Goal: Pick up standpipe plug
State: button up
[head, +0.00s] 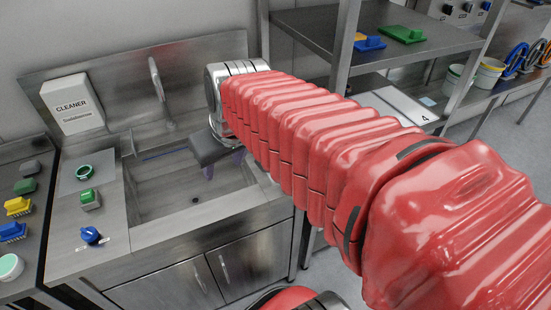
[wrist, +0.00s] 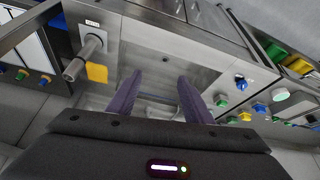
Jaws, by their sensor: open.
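A grey metal tube with a wider collar (wrist: 86,55), which looks like the standpipe plug, is on the steel counter at the upper left of the wrist view. In the head view my red arm covers that area. My gripper (head: 208,172) is over the right part of the sink basin, fingers pointing down. In the wrist view my gripper (wrist: 160,92) has its two dark purple fingers apart, with nothing held between them. The tube is outside the fingers, to their left. The sink (head: 165,190) has a dark drain hole.
A faucet (head: 156,80) rises behind the sink. A cleaner box (head: 75,104) hangs at the back left. A green ring (head: 83,172), a green block (head: 90,199) and a blue knob-like part (head: 90,235) are on the left counter. A steel shelf (head: 430,48) stands at right.

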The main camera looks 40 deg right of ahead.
jog(key=w+d+f+m, duration=0.1)
jog(key=w+d, duration=0.2)
jog(key=d, duration=0.8)
jog(key=w+d+f+m, duration=0.1)
jog(key=w+d+f, duration=0.1)
jog(key=d, duration=1)
jog(key=shift+w+g+h, duration=0.3)
jog(key=shift+w+g, duration=0.1)
jog(key=shift+w, duration=0.15)
jog(key=shift+f, duration=0.1)
jog(key=a+x, duration=0.1)
jog(key=x, duration=0.7)
jog(key=shift+d+f, duration=0.25)
jog(key=shift+d, duration=0.3)
jog(key=shift+w, duration=0.1)
jog(key=shift+x, duration=2.55)
jog(key=shift+a, duration=0.1)
